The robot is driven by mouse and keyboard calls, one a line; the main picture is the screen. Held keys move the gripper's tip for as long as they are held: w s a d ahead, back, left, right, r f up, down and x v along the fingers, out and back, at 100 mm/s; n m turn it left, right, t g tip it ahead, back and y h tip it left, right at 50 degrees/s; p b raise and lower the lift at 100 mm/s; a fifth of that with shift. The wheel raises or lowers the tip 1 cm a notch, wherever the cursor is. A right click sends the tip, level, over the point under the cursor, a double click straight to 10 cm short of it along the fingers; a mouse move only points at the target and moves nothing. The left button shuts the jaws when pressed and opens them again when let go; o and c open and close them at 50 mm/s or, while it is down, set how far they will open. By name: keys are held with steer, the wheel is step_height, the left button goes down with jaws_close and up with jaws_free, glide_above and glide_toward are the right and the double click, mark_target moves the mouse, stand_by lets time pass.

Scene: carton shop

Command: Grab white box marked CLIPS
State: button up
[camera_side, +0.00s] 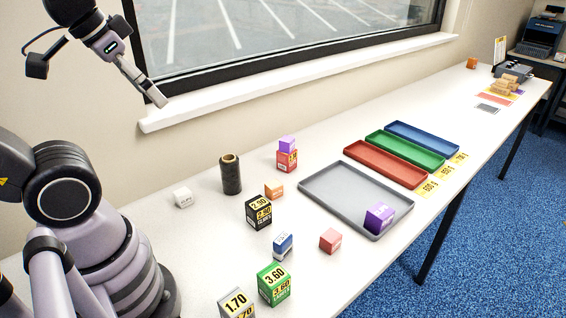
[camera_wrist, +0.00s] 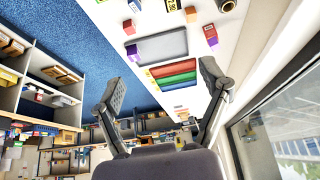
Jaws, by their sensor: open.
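A small white box (camera_side: 183,196) with dark print lies on the table at the left, beside the black roll; its print is too small to read. A larger whitish box (camera_side: 236,303) marked 1.70 stands at the front edge of the side view, partly cut off. I cannot read CLIPS on either one. My gripper (camera_side: 157,98) is raised high at the upper left, in front of the window sill and well apart from both boxes. The wrist view shows its two fingers (camera_wrist: 161,76) spread wide with nothing between them.
A black roll (camera_side: 231,174), a black 2.90 box (camera_side: 259,212), a green 3.60 box (camera_side: 273,285) and several small boxes stand around. A grey tray (camera_side: 325,199) holds a purple box (camera_side: 379,217). Red, green and blue trays lie beyond. The window wall borders the table.

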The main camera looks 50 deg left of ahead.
steer(key=shift+f, duration=0.1)
steer(key=m+g+y, duration=0.7)
steer(key=m+y, duration=1)
steer(key=y, duration=0.1)
glide_above(185, 196)
steer(key=d, duration=0.5)
step_height(185, 196, down, 31)
steer(key=shift+m+t, duration=0.3)
steer(key=shift+t, duration=0.1)
step_height(185, 196, down, 9)
steer(key=shift+w+r, duration=0.1)
steer(key=shift+r, duration=0.1)
steer(key=shift+a+r, duration=0.2)
steer(key=shift+a, duration=3.55)
